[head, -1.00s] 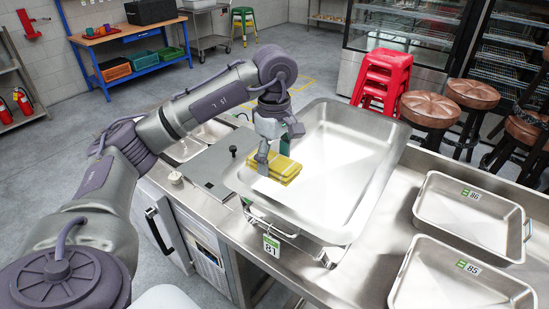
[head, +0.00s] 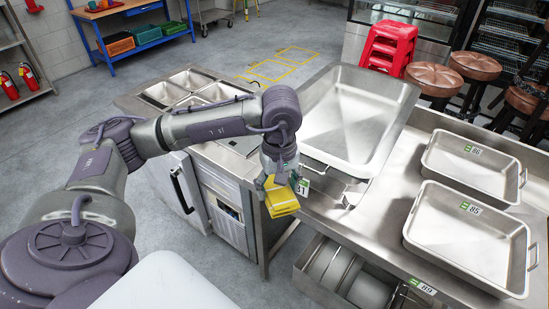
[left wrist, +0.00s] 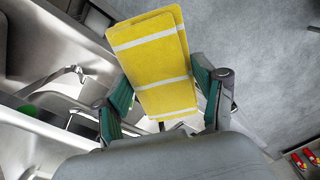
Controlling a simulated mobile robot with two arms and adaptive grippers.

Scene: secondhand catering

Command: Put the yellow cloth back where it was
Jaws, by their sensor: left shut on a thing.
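The yellow cloth (head: 281,199) is folded flat, with white stripes that show in the left wrist view (left wrist: 154,62). My left gripper (head: 279,182) is shut on it, with a green-padded finger on either side. The gripper holds the cloth in the air in front of the counter's front edge, beside the large steel pan (head: 350,165). The cloth hides part of a number tag (head: 303,188) on the pan's front. My right gripper is not in view.
Two shallow steel trays, tagged 86 (head: 470,185) and 85 (head: 465,270), stand on the counter at right. A lower shelf (head: 305,262) holds steel dishes. Red stools (head: 389,45) stand behind. Floor is clear below the cloth.

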